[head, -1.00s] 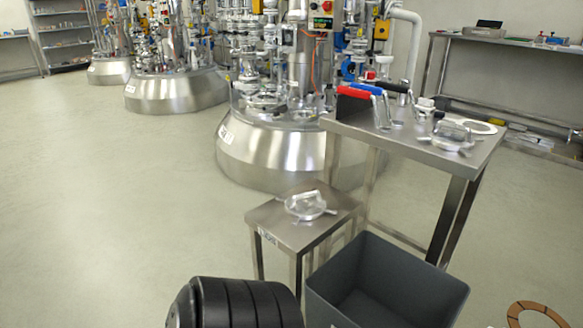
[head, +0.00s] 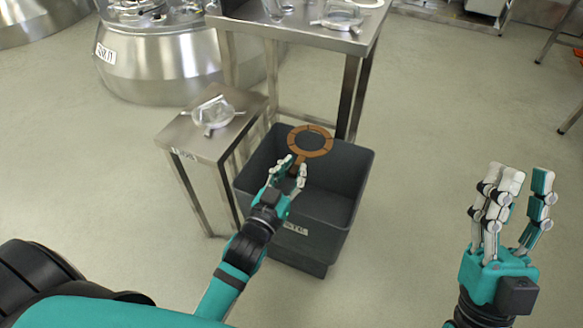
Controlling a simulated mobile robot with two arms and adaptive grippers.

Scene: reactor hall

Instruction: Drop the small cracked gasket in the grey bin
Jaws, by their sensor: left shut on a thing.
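The gasket (head: 323,152), a brown ring with dark lines across it and a short tab, shows over the back part of the grey bin (head: 350,205) in the head view. My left gripper (head: 294,168) is shut on the gasket's tab, and the ring extends beyond the fingertips. The gasket looks held above the bin's opening; its exact height is hard to tell. The bin stands open on the floor with a label on its front, and its visible inside looks empty. My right gripper (head: 520,180) is open and empty, fingers up, well to the right of the bin.
A small steel stand (head: 190,138) with a clear glass part (head: 214,114) on it is left of the bin. A taller steel table (head: 290,36) with another glass part (head: 338,17) stands behind. A steel vessel (head: 165,62) is further left. The floor between the bin and my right gripper is clear.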

